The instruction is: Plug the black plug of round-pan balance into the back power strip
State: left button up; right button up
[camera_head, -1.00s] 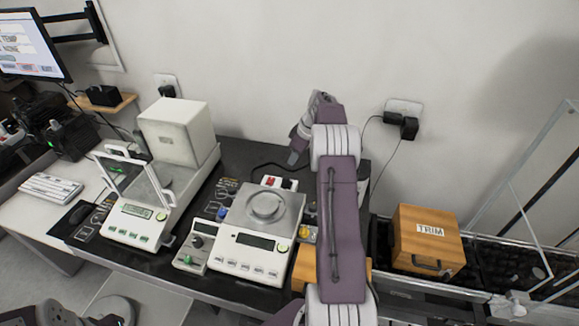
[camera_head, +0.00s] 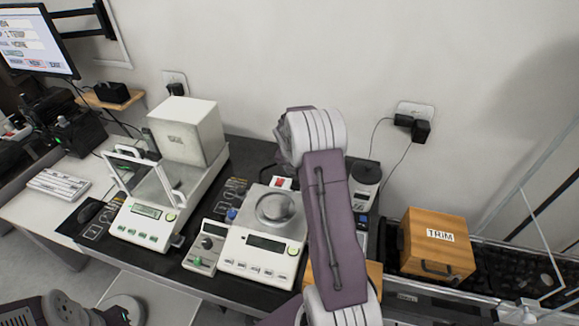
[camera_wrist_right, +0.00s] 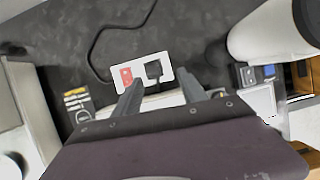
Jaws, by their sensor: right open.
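The round-pan balance (camera_head: 262,243) stands on the dark table, its round pan (camera_head: 275,209) on top. Behind it, a white power strip (camera_head: 281,184) with a red switch is partly hidden by my right arm. A black cable (camera_wrist_right: 92,50) curves from the strip's left. No loose plug is clearly visible.
A balance with a glass shield (camera_head: 145,218) and a white box (camera_head: 188,132) stand left. A wall outlet (camera_head: 414,112) holds black plugs.

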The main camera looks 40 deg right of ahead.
jog(key=shift+w+a+r, duration=0.35)
jog(key=shift+a+r, duration=0.15)
jog(key=shift+a, duration=0.2)
jog(key=shift+w, duration=0.1)
jog(key=x, duration=0.9)
jog(key=shift+a, duration=0.1)
jog(key=shift+w, duration=0.1)
jog(key=shift+c, duration=0.3)
